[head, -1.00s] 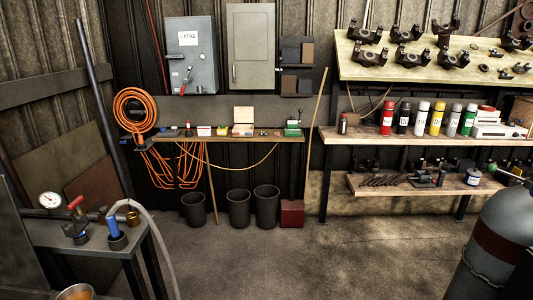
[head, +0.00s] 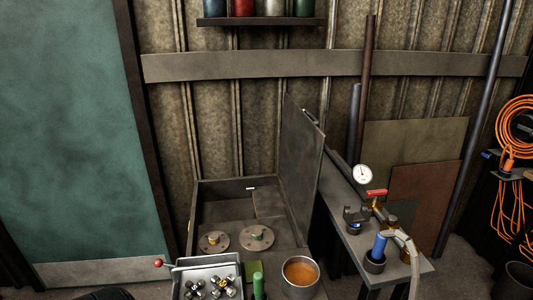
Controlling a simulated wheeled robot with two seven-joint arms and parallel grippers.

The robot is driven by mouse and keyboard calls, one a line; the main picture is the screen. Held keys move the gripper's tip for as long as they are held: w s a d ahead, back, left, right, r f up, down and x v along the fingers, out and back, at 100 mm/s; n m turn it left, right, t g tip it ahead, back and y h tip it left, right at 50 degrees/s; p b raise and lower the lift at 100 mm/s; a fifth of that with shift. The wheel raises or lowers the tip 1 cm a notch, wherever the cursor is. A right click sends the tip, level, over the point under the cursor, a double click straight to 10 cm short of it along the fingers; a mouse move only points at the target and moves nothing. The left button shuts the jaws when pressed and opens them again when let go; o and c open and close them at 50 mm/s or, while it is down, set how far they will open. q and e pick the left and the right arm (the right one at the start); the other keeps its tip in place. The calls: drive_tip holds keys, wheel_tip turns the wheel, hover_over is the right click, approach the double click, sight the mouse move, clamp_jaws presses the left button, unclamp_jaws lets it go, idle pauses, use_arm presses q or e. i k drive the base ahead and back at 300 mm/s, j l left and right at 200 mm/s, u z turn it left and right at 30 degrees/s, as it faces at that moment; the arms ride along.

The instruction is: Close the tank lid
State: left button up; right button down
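The tank (head: 197,215) is a dark, open-topped box against the wall, left of the middle of the head view. Its lid (head: 302,155) is a flat dark panel that stands up steeply along the tank's right side, so the tank is open. A small light handle or catch (head: 310,115) shows near the lid's top edge. Inside the tank lie two round discs (head: 214,242) with small knobs. Neither of my grippers is in view.
A grey tray (head: 207,282) with metal parts, a green bottle (head: 258,284) and a pot of orange liquid (head: 300,275) stand at the tank's front. A bench (head: 410,275) with a gauge (head: 362,174) and hose is at the right. A teal door (head: 70,130) is at the left.

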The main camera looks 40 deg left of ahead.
sight(302, 147)
drive_tip(key=i+l+u, duration=0.2)
drive_tip(key=u, duration=0.2)
drive_tip(key=i+l+u, duration=0.2)
drive_tip(key=l+u, duration=0.15)
drive_tip(key=i+l+u, duration=0.1)
drive_tip(key=l+u, duration=0.3)
drive_tip(key=i+l+u, duration=0.1)
drive_tip(key=l+u, duration=0.9)
drive_tip(key=l, duration=0.2)
drive_tip(key=l+u, duration=0.3)
drive_tip(key=l, duration=0.15)
